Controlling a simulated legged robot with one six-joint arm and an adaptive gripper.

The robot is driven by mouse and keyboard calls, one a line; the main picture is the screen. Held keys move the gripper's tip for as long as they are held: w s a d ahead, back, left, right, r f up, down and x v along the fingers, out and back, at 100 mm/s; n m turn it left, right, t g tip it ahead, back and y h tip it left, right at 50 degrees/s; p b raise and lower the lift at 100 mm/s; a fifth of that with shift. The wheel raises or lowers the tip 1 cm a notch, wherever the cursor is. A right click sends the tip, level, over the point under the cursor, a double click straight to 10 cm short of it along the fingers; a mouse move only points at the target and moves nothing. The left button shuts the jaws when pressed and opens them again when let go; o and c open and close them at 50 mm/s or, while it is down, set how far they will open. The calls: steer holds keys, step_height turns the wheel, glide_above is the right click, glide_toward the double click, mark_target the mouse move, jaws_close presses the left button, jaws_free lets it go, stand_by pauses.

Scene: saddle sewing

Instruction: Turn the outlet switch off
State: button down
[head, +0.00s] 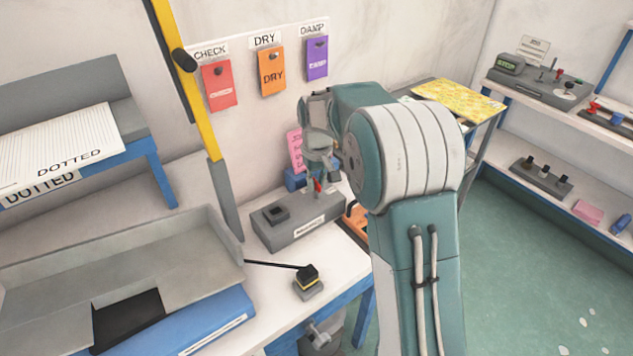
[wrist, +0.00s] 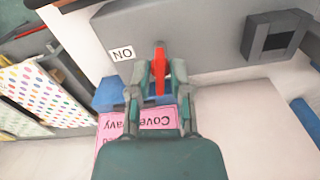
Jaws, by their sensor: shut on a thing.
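The outlet switch is a red lever (wrist: 159,70) on a long grey box (wrist: 205,30), beside a small white label that reads ON upside down in the wrist view. In the head view the grey box (head: 298,228) stands on the white bench against the wall, and the red lever (head: 317,186) shows at its back right end. My gripper (wrist: 157,82) has its two fingers closed on either side of the red lever. In the head view my gripper (head: 320,165) reaches down over that end of the box, and my arm hides part of the area.
A dark square socket (wrist: 275,40) sits on the box's other end. A pink card (wrist: 150,120) and a blue block (wrist: 108,95) are close by my gripper. Red, orange and purple tags (head: 271,72) hang above.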

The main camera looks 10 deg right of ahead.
mark_target(316, 181)
steer(key=shift+w+n, duration=0.1)
steer(key=shift+n, duration=0.8)
stand_by(0.8)
steer(key=c, duration=0.6)
jaws_free()
steer(key=shift+f, duration=0.1)
steer(key=shift+o, duration=0.2)
step_height(316, 181, up, 12)
steer(key=shift+a+f, duration=0.1)
